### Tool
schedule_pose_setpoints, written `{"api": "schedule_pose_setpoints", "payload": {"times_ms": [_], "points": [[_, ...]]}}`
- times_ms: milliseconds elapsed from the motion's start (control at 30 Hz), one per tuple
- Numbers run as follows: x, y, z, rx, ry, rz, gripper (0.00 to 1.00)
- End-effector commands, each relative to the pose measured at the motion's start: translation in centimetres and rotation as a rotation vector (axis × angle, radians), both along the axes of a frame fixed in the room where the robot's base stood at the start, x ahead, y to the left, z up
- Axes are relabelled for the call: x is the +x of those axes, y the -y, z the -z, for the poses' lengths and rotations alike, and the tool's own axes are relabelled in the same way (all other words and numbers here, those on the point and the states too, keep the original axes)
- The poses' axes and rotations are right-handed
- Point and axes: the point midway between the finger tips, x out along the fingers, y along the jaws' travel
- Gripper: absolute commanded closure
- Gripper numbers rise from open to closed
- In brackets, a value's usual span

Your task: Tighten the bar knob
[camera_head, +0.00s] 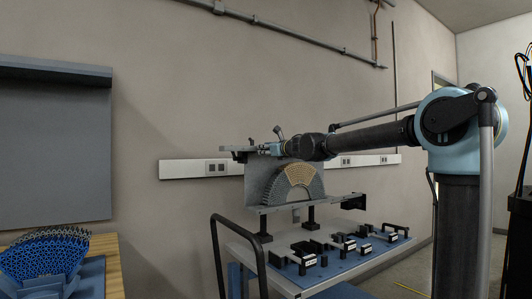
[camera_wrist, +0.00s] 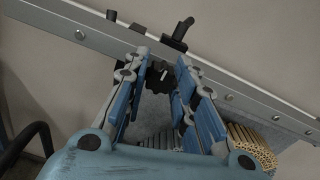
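A grey metal bar (camera_wrist: 245,103) crosses the wrist view diagonally, with a black clamp (camera_wrist: 180,32) on it. A black knob (camera_wrist: 160,76) with a pale mark shows at the bar, between the fingertips of my gripper (camera_wrist: 162,62). The fingers are apart, one on each side of the knob. I cannot tell whether they press on it. In the head view my gripper (camera_head: 268,149) is at the bar (camera_head: 236,149) above the stand. The knob cannot be made out there. A fan-shaped lattice specimen (camera_head: 272,188) with a tan middle stands below; its edge (camera_wrist: 250,145) shows in the wrist view.
The stand rises from a table (camera_head: 240,250) with a blue mat (camera_head: 345,262) holding several black clamps. A black rail (camera_head: 217,250) is at the table's near-left side. A blue lattice piece (camera_head: 45,258) sits at lower left. The wall is close behind the bar.

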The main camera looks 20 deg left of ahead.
Motion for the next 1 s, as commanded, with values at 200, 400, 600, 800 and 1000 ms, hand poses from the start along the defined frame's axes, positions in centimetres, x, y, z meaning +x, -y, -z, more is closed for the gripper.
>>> {"api": "schedule_pose_setpoints", "payload": {"times_ms": [200, 400, 600, 800, 1000], "points": [[0.09, -0.15, -0.04, 0.002, -0.001, 0.002, 0.99], [0.10, -0.02, -0.06, 0.024, -0.027, 0.002, 0.99], [0.15, 0.06, -0.07, 0.091, -0.105, 0.003, 0.99], [0.22, 0.15, -0.07, 0.200, -0.233, 0.006, 0.99], [0.31, 0.25, -0.07, 0.324, -0.378, 0.007, 0.99]]}}
